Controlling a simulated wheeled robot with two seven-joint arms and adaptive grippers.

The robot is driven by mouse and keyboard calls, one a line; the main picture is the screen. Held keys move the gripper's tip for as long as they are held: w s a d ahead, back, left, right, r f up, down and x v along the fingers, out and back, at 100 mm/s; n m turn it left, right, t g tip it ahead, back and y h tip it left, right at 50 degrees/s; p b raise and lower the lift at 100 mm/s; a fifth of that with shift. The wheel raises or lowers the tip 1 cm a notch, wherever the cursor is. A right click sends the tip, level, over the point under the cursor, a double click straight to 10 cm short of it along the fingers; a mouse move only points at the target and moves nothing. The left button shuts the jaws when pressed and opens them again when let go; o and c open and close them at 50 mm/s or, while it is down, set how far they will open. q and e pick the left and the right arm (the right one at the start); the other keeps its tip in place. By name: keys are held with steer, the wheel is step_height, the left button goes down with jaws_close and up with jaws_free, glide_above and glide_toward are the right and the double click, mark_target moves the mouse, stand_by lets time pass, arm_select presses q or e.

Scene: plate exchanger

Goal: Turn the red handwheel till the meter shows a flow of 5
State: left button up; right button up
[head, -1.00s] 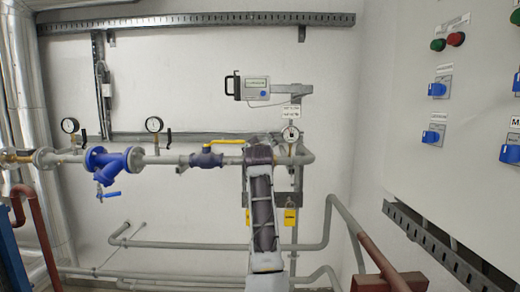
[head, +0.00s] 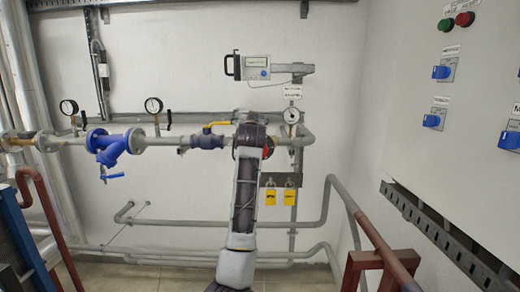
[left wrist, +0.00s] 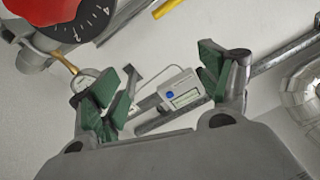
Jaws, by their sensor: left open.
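The red handwheel (head: 268,147) is on the pipe at mid-height in the head view, mostly hidden behind my arm. In the left wrist view the handwheel (left wrist: 45,10) fills the upper left corner, with a dark numbered scale on it. The meter (head: 257,67) is a light box with a display on the wall above the pipe. It also shows between my fingers in the left wrist view (left wrist: 182,97), its reading too small to read. My left gripper (left wrist: 167,82) has green-padded fingers, open and empty. The handwheel lies outside its fingers. My right gripper is not in view.
A yellow-handled valve (head: 207,141) and a blue strainer (head: 112,148) sit on the pipe to the left. A round gauge (head: 291,115) is right of my arm. Yellow padlocks (head: 290,197) hang below. A control cabinet (head: 450,150) fills the right side.

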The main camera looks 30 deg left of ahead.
arm_select(q)
steer(key=s+d+f+m+h+p, duration=0.1)
steer(key=f+m, duration=0.5)
steer(key=m, duration=1)
steer(key=s+d+f+m+p, duration=0.4)
steer(key=s+d+f+m, duration=0.2)
steer(key=m, duration=1)
steer(key=shift+s+d+f+m+h, duration=0.3)
steer(key=shift+d+h, duration=0.1)
steer(key=shift+d, duration=0.6)
steer(key=shift+r, duration=0.1)
steer(key=shift+r+p+x, duration=0.1)
steer(key=shift+p+x, duration=0.75)
steer(key=shift+x, duration=2.6)
steer(key=shift+r+p+x, duration=0.15)
steer(key=shift+p+x, duration=0.7)
steer(key=shift+x, duration=2.6)
